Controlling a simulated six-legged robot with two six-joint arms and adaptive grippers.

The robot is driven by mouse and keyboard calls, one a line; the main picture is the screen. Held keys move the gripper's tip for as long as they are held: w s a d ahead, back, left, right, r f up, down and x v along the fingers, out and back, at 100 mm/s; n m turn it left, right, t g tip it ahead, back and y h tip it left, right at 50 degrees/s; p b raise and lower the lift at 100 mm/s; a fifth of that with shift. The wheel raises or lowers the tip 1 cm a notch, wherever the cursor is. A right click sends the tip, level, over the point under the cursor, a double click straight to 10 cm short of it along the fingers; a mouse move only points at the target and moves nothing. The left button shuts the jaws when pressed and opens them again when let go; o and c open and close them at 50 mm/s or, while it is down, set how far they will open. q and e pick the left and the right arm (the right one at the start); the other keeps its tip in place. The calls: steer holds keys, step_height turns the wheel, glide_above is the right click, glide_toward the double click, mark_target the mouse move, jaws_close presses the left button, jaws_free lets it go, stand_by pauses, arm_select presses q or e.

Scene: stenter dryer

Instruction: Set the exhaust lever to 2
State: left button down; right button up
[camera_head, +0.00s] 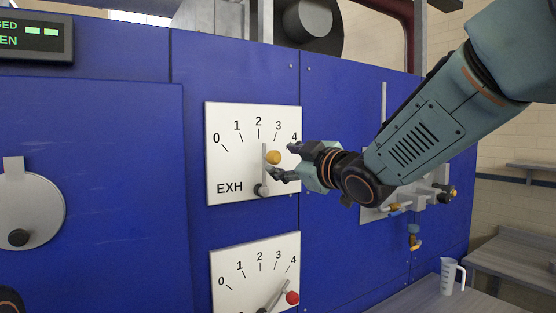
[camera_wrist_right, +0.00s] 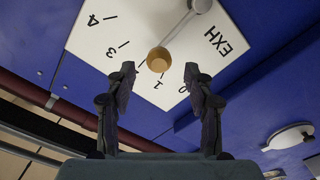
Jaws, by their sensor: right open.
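The white EXH plate (camera_head: 225,165) on the blue panel has marks 0 to 4. Its grey lever (camera_head: 264,150) stands nearly upright from the pivot, its tip close to the 2 mark. Its yellow-orange knob (camera_head: 273,157) sticks out from the plate. My right gripper (camera_head: 281,160) is open at the plate's right side, fingers toward the knob. In the right wrist view the knob (camera_wrist_right: 159,60) shows between the two open fingertips (camera_wrist_right: 160,68), with gaps either side. My left gripper is not in view.
A second dial plate (camera_head: 230,263) below has a red-knobbed lever (camera_head: 292,298) near 4. Small valves (camera_head: 415,230) and a measuring jug (camera_head: 450,275) on a grey bench are at right.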

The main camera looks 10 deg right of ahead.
steer(key=v, duration=0.2)
steer(key=shift+s+d, duration=0.15)
steer(key=shift+s, duration=0.1)
